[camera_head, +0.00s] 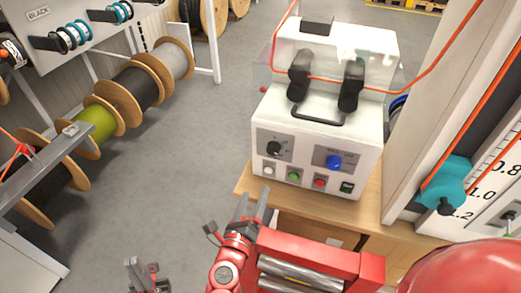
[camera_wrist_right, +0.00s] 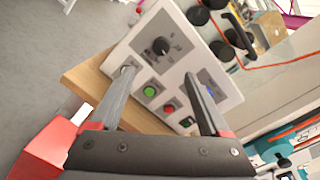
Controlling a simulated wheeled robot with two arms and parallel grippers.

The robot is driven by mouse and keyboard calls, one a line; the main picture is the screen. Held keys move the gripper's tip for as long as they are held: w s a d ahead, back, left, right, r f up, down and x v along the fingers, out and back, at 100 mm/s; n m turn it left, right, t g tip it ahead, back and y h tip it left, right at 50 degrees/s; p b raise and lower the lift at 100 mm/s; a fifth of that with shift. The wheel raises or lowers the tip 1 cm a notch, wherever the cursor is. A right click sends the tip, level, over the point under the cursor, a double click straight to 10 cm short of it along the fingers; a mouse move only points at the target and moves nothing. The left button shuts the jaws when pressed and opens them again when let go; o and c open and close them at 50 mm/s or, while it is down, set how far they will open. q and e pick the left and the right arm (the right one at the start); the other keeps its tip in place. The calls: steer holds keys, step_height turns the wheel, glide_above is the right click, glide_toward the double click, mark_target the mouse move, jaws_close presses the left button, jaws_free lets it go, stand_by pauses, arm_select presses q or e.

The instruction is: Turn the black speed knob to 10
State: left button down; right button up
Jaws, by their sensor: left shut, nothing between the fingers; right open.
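The black speed knob (camera_head: 273,147) is on a dark dial plate at the left of the white machine's (camera_head: 315,120) front panel. In the right wrist view the knob (camera_wrist_right: 161,46) shows beyond the fingertips, near the middle; its scale is too small to read. My right gripper (camera_head: 254,203) is open and empty, in front of and below the panel, apart from the knob. In the right wrist view its fingers (camera_wrist_right: 159,74) are spread wide, with the panel between and beyond them. My left gripper (camera_head: 146,272) is low at the bottom left, shut and empty, far from the machine.
A blue knob (camera_head: 334,162) is right of the black one. Below are white, green (camera_head: 294,175) and red (camera_head: 320,183) buttons and a dark switch (camera_head: 346,187). The machine stands on a wooden bench (camera_head: 245,180). Cable reels (camera_head: 140,85) line the left; open floor lies between.

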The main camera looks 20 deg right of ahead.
mark_target(272, 151)
steer(key=p+x, duration=0.2)
steer(key=x, duration=0.6)
steer(key=p+x, duration=0.3)
steer(key=x, duration=0.5)
steer(key=shift+d+r, duration=0.2)
steer(key=shift+r, duration=0.05)
steer(key=shift+w+d+f, duration=0.2)
steer(key=shift+w+d, duration=0.05)
steer(key=shift+w, duration=0.05)
steer(key=shift+c, duration=0.2)
jaws_close()
